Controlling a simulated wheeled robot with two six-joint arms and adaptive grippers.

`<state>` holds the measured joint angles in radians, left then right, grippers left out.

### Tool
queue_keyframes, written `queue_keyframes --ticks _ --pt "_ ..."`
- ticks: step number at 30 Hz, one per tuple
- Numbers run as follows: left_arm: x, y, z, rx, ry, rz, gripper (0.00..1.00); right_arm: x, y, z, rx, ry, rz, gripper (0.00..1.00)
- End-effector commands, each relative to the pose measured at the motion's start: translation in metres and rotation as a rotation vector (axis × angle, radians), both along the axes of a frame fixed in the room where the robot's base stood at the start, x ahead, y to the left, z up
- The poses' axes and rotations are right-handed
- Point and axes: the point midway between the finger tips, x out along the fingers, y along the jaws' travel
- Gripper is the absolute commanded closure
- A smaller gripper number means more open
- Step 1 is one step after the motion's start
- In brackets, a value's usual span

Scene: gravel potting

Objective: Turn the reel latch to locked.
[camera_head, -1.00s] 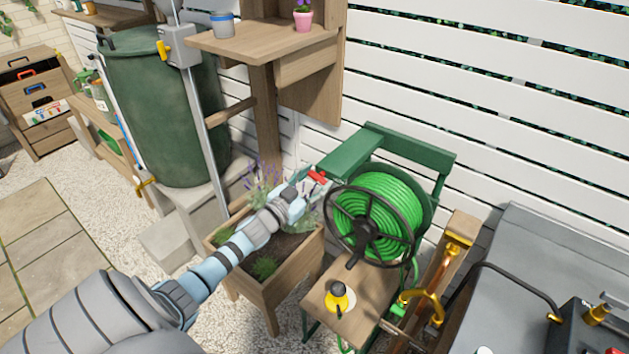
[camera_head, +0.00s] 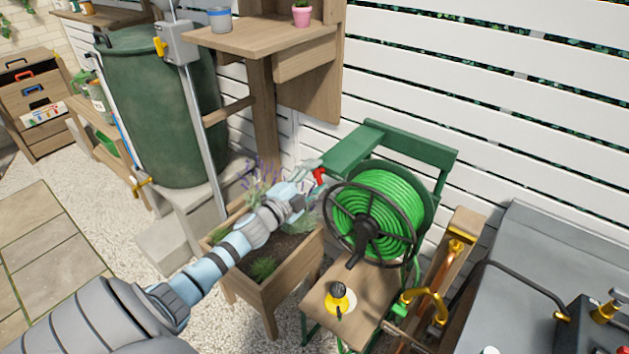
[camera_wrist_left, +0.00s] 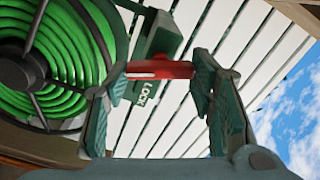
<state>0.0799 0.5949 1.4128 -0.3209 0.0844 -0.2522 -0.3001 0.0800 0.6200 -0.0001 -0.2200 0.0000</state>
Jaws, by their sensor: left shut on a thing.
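The reel latch has a red handle (camera_head: 319,175) at the left side of the green frame around the hose reel (camera_head: 375,217). My left gripper (camera_head: 309,181) is shut on this handle, its arm reaching in from the lower left. In the left wrist view the red handle (camera_wrist_left: 160,69) lies crosswise between the two fingers of the gripper (camera_wrist_left: 158,88). My right gripper is not in view.
The reel's dark spoked wheel (camera_head: 368,229) stands close right of the gripper. A wooden planter (camera_head: 275,285) with lavender is below my left arm. A small table (camera_head: 340,313) holds a yellow and black item. A green barrel (camera_head: 152,110) stands at the left.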

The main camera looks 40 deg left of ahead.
Motion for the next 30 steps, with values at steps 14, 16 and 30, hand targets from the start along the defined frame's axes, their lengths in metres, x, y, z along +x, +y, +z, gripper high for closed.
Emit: queue_keyframes --ticks 14,16,30 --pt "-0.0003 -0.0003 -0.0030 0.339 0.009 0.001 0.78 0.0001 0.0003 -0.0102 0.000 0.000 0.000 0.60" --pt "-0.0004 -0.0004 -0.0032 0.366 0.010 0.000 0.78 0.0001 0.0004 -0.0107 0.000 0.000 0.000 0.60" --pt "-0.0005 -0.0004 -0.0034 0.423 0.011 0.000 0.78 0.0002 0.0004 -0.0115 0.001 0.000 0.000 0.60"
